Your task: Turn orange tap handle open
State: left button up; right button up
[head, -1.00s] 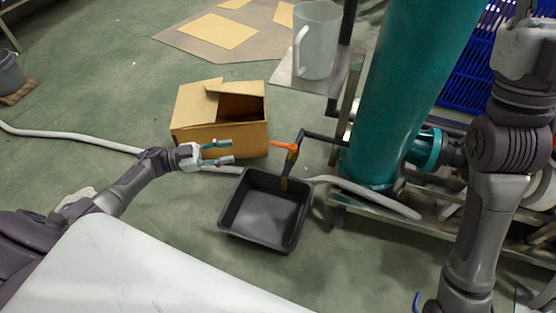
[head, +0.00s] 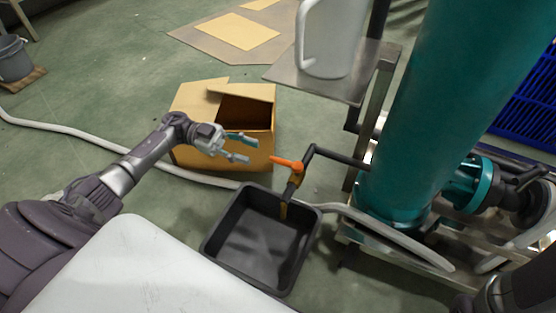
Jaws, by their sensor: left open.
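The orange tap handle (head: 287,163) sits on top of a brass tap (head: 292,188) at the end of a dark pipe (head: 335,156) from the teal column. The handle points left in the head view, toward my left gripper. My left gripper (head: 247,148) is open and empty, a little to the left of the handle and apart from it. The tap's spout hangs over a black tray (head: 213,238) on the floor. My right gripper is out of view; only a part of the right arm shows at the lower right.
An open cardboard box (head: 190,102) stands behind my left gripper. A white hose (head: 70,131) runs across the floor. The teal column (head: 425,110) and its metal frame fill the right. A white pitcher (head: 325,40) stands on a metal shelf (head: 290,72) behind the tap.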

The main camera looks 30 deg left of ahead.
aim_at(277, 160)
pick_arm(q)
jog(key=d+b, duration=0.1)
jog(key=d, duration=0.4)
jog(key=w+d+b, duration=0.1)
jog(key=d, duration=0.1)
jog(key=shift+d+f+b, duration=0.15)
jog(key=shift+d+b, duration=0.15)
jog(key=shift+b, duration=0.05)
jog(key=shift+d, duration=0.5)
grip_shut()
